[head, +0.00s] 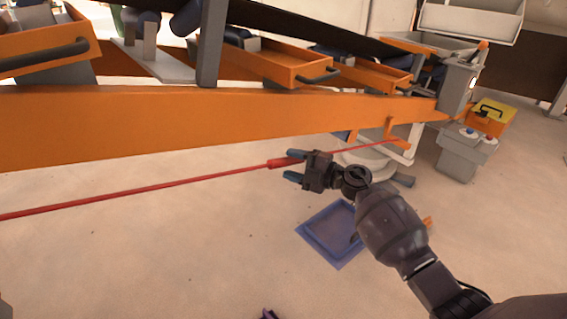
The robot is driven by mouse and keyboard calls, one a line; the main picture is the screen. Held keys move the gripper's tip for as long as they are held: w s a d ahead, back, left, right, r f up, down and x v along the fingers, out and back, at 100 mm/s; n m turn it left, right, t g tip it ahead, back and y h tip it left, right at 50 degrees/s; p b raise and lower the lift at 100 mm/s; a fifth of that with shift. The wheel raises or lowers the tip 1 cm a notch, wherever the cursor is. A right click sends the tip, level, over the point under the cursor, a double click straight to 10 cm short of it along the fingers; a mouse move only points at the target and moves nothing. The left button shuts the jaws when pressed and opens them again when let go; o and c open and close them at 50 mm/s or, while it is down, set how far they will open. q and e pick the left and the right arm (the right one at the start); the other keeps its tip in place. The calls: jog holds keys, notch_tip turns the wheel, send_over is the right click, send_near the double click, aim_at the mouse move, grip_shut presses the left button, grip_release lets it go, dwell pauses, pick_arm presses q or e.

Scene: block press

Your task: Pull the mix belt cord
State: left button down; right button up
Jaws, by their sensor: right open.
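The mix belt cord (150,189) is a thin red line stretched from the left edge to an orange bracket (399,144) on the right, below the orange beam. A thicker red sleeve (278,163) sits on it near the middle. My right gripper (291,166) is open, its two blue-tipped fingers pointing left at this sleeve. The upper finger overlaps the sleeve in the picture. Whether the sleeve lies between the fingers or behind them, I cannot tell.
The long orange beam (200,120) of the conveyor crosses above the cord, with orange trays (285,65) over it. A grey button pedestal (462,155) and yellow box (490,118) stand right.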

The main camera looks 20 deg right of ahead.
jog(key=shift+x, duration=1.25)
grip_shut()
